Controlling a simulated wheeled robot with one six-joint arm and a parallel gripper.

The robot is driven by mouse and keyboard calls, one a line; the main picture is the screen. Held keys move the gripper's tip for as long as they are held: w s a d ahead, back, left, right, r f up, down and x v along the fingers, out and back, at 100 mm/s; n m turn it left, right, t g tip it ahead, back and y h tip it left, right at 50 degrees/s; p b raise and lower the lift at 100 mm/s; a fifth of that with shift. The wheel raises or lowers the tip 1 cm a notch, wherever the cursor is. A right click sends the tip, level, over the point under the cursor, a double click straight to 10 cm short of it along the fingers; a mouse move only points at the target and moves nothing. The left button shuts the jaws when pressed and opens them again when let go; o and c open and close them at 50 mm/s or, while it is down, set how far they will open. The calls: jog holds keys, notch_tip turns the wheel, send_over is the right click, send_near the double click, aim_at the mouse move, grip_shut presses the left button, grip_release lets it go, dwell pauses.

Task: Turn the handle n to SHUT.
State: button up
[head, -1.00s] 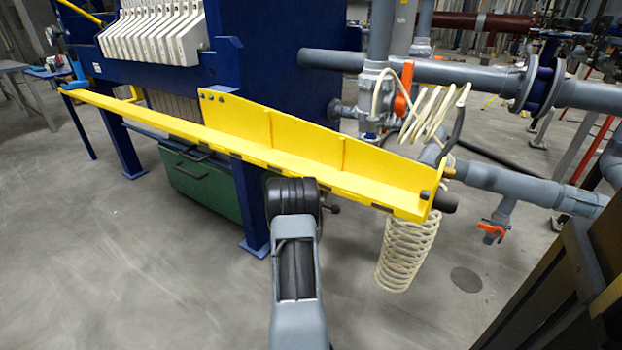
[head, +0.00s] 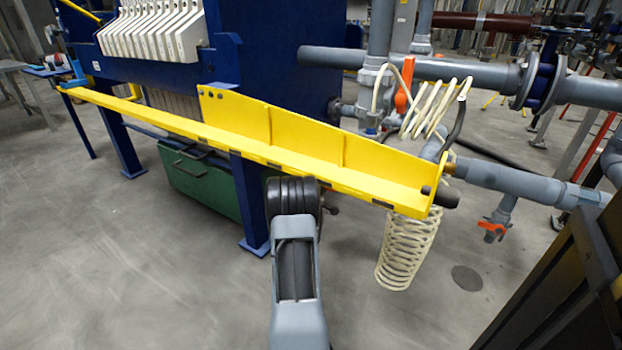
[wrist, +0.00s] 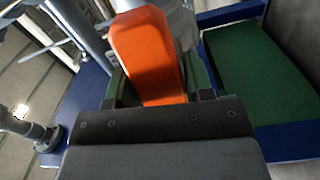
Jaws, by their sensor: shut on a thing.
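An orange lever handle (wrist: 150,50) fills the upper middle of the wrist view, its near end between the fingers of my gripper (wrist: 160,97). My gripper is shut on this handle. The far end and pivot of the handle are partly hidden, and I see no letter or SHUT mark on it. In the head view my gripper and the held handle are hidden behind my arm and the yellow beam. Two other orange handles show there: an upright one (head: 402,100) on the grey valve and a small one (head: 494,230) low on the right pipe.
The long yellow beam (head: 265,152) crosses in front of the blue press frame (head: 285,75). A green bin (head: 200,185) stands below it. A coiled cream hose (head: 402,255) hangs at the beam's right end. Grey pipes (head: 440,72) run right. The floor at front left is clear.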

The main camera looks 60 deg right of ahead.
jog(key=shift+w+f+m+b, duration=0.15)
jog(key=shift+f+m+b, duration=0.7)
jog(key=shift+m, duration=0.25)
jog(key=w+f+m, duration=0.1)
jog(key=w+m, duration=0.1)
jog(key=m, duration=0.3)
jog(key=w+f+m+b, duration=0.1)
jog(key=w+m, duration=0.1)
jog(key=m, duration=0.3)
jog(key=w+f+m, duration=0.1)
jog(key=w+m, duration=0.1)
jog(key=m, duration=0.3)
jog(key=shift+w+a+f, duration=0.1)
jog(key=shift+w+f, duration=0.1)
jog(key=shift+f, duration=0.2)
jog(key=o, duration=1)
jog(key=shift+w, duration=0.1)
jog(key=shift+o, duration=0.2)
jog(key=shift+s, duration=0.25)
jog(key=a+p, duration=0.1)
jog(key=a, duration=0.5)
jog(key=shift+a, duration=0.4)
